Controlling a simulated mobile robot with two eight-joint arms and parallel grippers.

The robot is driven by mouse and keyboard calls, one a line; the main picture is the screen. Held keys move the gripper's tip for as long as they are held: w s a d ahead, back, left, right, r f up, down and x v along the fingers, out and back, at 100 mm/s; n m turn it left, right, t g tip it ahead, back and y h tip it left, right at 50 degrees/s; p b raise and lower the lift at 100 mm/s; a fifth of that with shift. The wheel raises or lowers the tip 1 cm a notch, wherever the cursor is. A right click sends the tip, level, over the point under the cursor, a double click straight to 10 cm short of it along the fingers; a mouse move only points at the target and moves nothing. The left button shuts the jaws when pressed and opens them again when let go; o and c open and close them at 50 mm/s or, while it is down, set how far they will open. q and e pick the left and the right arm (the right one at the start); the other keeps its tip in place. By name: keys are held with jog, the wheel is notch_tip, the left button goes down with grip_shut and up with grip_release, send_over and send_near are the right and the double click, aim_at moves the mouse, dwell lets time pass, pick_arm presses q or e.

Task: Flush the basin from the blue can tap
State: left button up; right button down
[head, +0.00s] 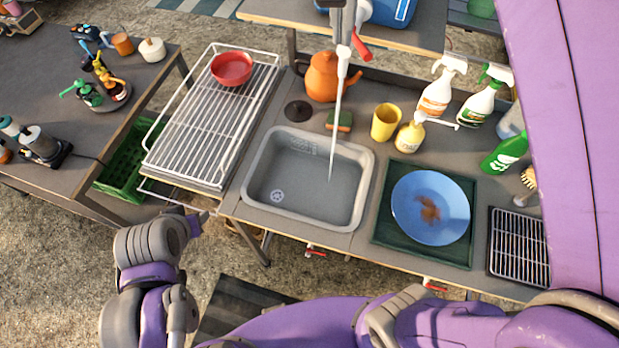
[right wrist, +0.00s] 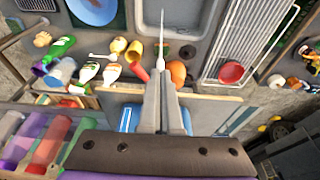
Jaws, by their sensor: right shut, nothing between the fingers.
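The grey basin (head: 256,180) is set in the counter, with a drain at its lower left. The blue can (head: 400,12) sits on the raised shelf behind it, cut by the top edge. Its tap has a red lever (head: 362,46). A thin pale stream (head: 336,115) runs from the tap into the basin. My right gripper (head: 345,42) is shut and empty at the tap, beside the lever. In the right wrist view its fingers (right wrist: 164,75) hide part of the can. My left gripper (head: 198,218) shows small left of the counter; its jaws are unclear.
An orange kettle (head: 321,80), sponge (head: 339,121), yellow cup (head: 385,122) and several bottles stand behind the basin. A blue plate (head: 430,205) lies to its right on a green tray. A wire rack (head: 195,135) with a red bowl (head: 232,68) is left.

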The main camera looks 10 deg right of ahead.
jog(key=shift+s+a+b+x, duration=0.15)
jog(key=shift+b+x, duration=0.2)
jog(key=shift+x, duration=0.4)
jog(key=shift+s+a+b+x, duration=0.15)
jog(key=shift+b+x, duration=0.2)
jog(key=shift+x, duration=0.4)
jog(key=shift+s+b+x, duration=0.15)
jog(key=shift+b+x, duration=0.2)
jog(key=shift+x, duration=0.45)
pick_arm(q)
jog(key=f, duration=0.1)
jog(key=s+f, duration=0.1)
jog(key=f, duration=0.1)
jog(key=shift+s, duration=0.3)
jog(key=shift+w, duration=0.1)
pick_arm(e)
jog(key=shift+w+f, duration=0.1)
jog(key=shift+w, duration=0.05)
